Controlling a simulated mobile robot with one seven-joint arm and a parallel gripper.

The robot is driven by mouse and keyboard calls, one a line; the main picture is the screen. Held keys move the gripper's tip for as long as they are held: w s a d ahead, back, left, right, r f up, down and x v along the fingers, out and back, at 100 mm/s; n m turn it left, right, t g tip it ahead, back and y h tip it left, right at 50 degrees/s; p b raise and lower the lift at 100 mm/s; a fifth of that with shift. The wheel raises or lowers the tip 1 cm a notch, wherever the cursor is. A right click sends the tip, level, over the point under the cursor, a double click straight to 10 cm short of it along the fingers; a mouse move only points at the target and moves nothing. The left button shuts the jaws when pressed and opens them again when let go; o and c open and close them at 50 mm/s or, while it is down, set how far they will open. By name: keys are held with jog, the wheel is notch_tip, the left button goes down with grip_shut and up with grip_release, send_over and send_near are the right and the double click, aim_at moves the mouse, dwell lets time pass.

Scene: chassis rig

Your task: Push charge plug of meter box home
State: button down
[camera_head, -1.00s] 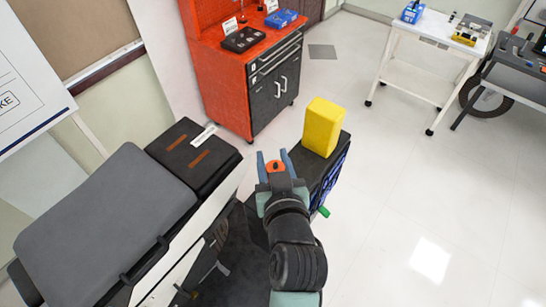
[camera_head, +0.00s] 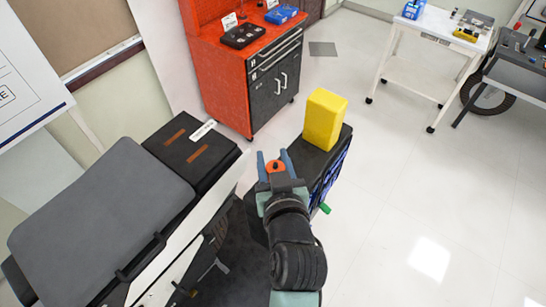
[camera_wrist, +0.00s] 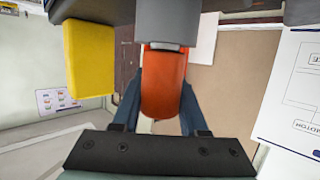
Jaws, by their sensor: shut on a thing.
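My gripper (camera_head: 273,156) has blue fingers on both sides of an orange plug (camera_head: 275,167) and is shut on it. In the wrist view the orange plug (camera_wrist: 163,88) runs up to a grey cylindrical part (camera_wrist: 168,22) at the top edge. I cannot tell whether that grey part belongs to the plug or to a socket, or how deep the plug sits. A yellow box (camera_head: 324,119) stands upright on a black unit (camera_head: 335,158), right of my gripper. The yellow box (camera_wrist: 90,60) shows at left in the wrist view. No part is clearly marked as the meter box.
A grey padded bench with a black end (camera_head: 192,152) stands close on the left. A red tool cabinet (camera_head: 222,90) is behind. A white cart (camera_head: 420,68) stands far right. The floor at right is clear. A green piece (camera_head: 324,208) sticks out low on the black unit.

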jog(key=shift+c, duration=1.8)
grip_release()
jog(key=shift+f, duration=0.1)
jog(key=shift+s, duration=0.1)
jog(key=b+v, duration=0.1)
jog(key=v, duration=1.2)
